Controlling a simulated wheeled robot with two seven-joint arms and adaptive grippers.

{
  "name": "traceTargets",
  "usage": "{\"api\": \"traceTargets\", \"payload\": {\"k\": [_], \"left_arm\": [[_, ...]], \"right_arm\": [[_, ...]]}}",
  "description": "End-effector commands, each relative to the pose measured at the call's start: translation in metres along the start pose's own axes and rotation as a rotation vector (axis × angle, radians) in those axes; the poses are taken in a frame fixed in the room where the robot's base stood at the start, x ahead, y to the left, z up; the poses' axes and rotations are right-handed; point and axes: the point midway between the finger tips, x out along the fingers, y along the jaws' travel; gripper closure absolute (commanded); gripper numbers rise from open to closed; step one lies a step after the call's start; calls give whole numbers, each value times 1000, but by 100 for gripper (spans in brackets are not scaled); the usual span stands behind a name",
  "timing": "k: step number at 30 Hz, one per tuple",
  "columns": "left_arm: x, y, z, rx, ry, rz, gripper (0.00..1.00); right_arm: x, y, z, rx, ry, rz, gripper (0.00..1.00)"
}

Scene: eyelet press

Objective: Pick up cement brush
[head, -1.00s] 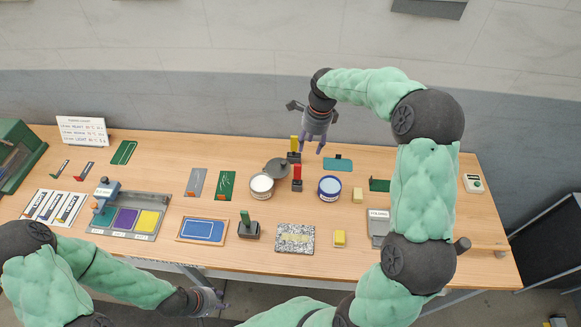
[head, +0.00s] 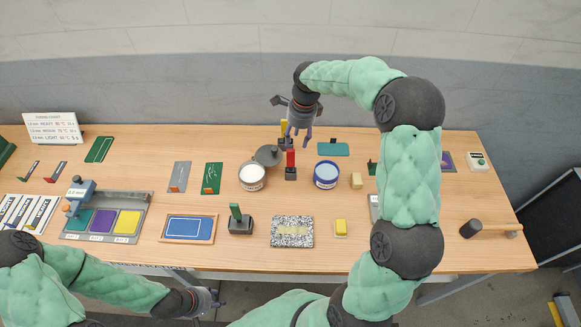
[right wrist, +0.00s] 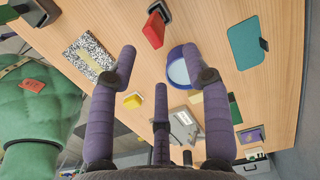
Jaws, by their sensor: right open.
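Three upright handled tools stand on the table: a red-handled one (head: 290,159), a yellow-handled one (head: 284,126) behind it and a green-handled one (head: 236,212) nearer the front. I cannot tell which is the cement brush. My right gripper (head: 299,142) is open and empty, above the table close to the yellow and red handles, partly covering the yellow one. In the right wrist view the red handle (right wrist: 154,29) lies beyond the open fingers (right wrist: 160,75). My left gripper (head: 215,299) is off the table's front edge; its opening is unclear.
An open white tin (head: 252,177) with its dark lid (head: 268,155) and an open blue tin (head: 327,174) flank the red handle. A speckled board (head: 292,245), a yellow block (head: 340,228) and a blue panel (head: 188,242) lie in front. My right forearm covers part of the table's right side.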

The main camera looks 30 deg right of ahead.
Motion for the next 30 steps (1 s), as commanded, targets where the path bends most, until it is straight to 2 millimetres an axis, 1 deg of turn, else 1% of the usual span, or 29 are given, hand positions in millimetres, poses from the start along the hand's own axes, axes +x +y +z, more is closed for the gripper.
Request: {"api": "traceTargets", "payload": {"k": [6,9,17,22,25,30], "left_arm": [[1,0,0,0,1,0,60],[1,0,0,0,1,0,60],[2,-1,0,0,1,0,60],[2,-1,0,0,1,0,60],[2,-1,0,0,1,0,60],[2,-1,0,0,1,0,60]], "right_arm": [[32,1,0,-1,2,4,51],[44,1,0,0,2,3,51],[61,3,2,-1,1,4,51],[85,9,6,-2,2,6,51],[96,8,6,-1,1,4,51],[104,8,6,0,1,2,51]]}}
